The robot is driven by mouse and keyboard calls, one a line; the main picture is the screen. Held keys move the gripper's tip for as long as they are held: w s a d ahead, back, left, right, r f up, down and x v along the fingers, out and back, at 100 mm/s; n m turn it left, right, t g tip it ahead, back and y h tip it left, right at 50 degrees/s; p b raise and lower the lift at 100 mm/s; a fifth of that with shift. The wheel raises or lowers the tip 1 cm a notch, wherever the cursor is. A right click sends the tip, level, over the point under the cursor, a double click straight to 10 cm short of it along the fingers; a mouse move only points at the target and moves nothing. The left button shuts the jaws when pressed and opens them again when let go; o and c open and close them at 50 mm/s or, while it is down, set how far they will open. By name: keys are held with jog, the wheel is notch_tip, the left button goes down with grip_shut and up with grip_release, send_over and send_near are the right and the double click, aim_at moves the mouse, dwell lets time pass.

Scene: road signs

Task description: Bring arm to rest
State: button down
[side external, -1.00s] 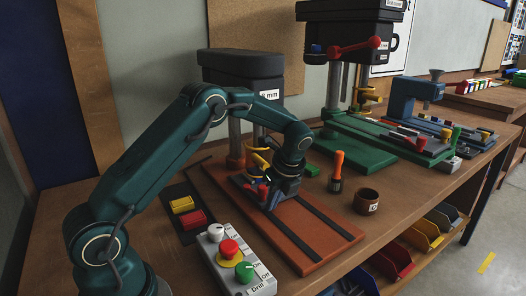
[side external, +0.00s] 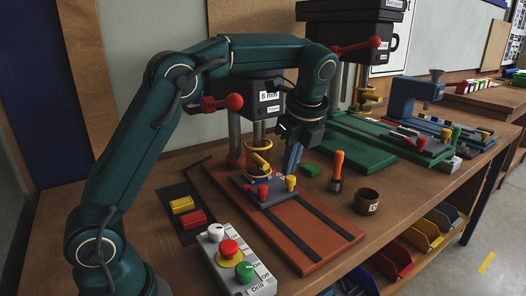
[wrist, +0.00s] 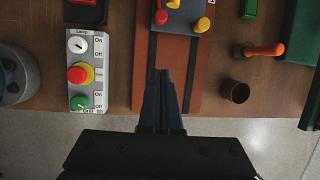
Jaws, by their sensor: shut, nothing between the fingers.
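My teal arm is bent high over the bench in the side external view. My gripper (side external: 291,170) points down, shut and empty, in front of the drill press column and above the orange-brown base plate (side external: 300,240). In the wrist view the closed fingers (wrist: 161,75) reach over the same base plate (wrist: 190,75), with bare floor beneath the wrist. A grey fixture (side external: 262,190) with red and yellow knobs sits on the plate. In the side external view the fingers overlap the fixture's far side; I cannot tell the exact gap.
A control box (side external: 238,262) with white, red and green knobs stands at the front left. Red and yellow blocks (side external: 188,212) lie on a dark mat. An orange-handled tool (side external: 337,170) and a brown cup (side external: 367,200) stand to the right. A second, green-based press (side external: 360,145) stands behind.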

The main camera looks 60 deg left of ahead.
jog(key=s+d+r+n+t+h, duration=0.25)
jog(key=s+r+n, duration=0.35)
jog(key=s, duration=0.6)
jog(key=s+d+f+n+t+h, duration=0.1)
jog(key=s+d+f+n, duration=0.3)
jog(key=n, duration=0.7)
notch_tip(320, 180, down, 3)
jog(key=s+t, duration=0.1)
jog(key=s, duration=0.1)
jog(key=shift+s+d+n+h, duration=0.2)
jog(key=shift+s+n+h, duration=0.15)
jog(key=shift+s+n, duration=0.05)
jog(key=c, duration=1.5)
grip_release()
jog(key=shift+f, duration=0.1)
jog(key=shift+c, duration=0.2)
